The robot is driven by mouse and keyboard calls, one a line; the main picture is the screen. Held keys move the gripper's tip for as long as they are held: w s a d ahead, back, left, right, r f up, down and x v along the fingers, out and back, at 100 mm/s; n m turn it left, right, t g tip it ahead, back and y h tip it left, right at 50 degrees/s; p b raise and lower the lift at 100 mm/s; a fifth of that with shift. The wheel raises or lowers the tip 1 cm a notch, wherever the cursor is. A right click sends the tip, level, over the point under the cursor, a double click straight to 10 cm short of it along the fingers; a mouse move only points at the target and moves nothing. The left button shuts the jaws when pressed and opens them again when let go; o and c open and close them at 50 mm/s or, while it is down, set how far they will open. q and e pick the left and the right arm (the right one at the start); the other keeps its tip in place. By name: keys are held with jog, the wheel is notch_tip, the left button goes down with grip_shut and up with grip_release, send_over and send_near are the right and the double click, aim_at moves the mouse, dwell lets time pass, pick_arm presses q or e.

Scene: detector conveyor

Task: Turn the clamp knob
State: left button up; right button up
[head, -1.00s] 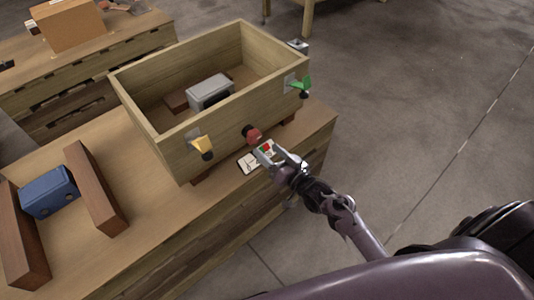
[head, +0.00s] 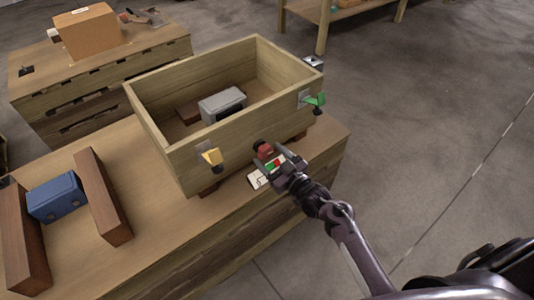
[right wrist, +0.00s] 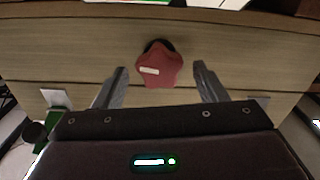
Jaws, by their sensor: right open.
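The red clamp knob (head: 264,150) sticks out of the front wall of a wooden box (head: 185,160). In the right wrist view the knob (right wrist: 159,66) is star-shaped with a small white label, centred between and just beyond my fingertips. My right gripper (head: 274,155) is open in front of the knob; in the right wrist view its two fingers (right wrist: 160,80) stand apart on either side, with no clear contact. My left gripper is not in view.
A yellow knob (head: 212,157) and a green knob (head: 316,100) are also on the box. A card (head: 257,180) lies below the red knob. A grey device (head: 222,104) sits inside the box. A blue block (head: 55,197) stands between two brown rails at left.

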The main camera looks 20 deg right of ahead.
jog(key=shift+x, duration=1.05)
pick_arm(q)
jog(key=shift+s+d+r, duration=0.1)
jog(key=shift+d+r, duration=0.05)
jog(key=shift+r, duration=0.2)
pick_arm(e)
jog(key=shift+c, duration=0.4)
jog(key=c, duration=0.9)
jog(key=shift+r+m+p, duration=0.1)
jog(key=shift+m+p, duration=0.6)
jog(key=shift+m, duration=0.3)
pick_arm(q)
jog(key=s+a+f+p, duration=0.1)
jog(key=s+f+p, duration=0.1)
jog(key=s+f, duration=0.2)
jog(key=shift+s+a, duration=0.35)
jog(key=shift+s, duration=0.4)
pick_arm(e)
jog(key=shift+m, duration=2)
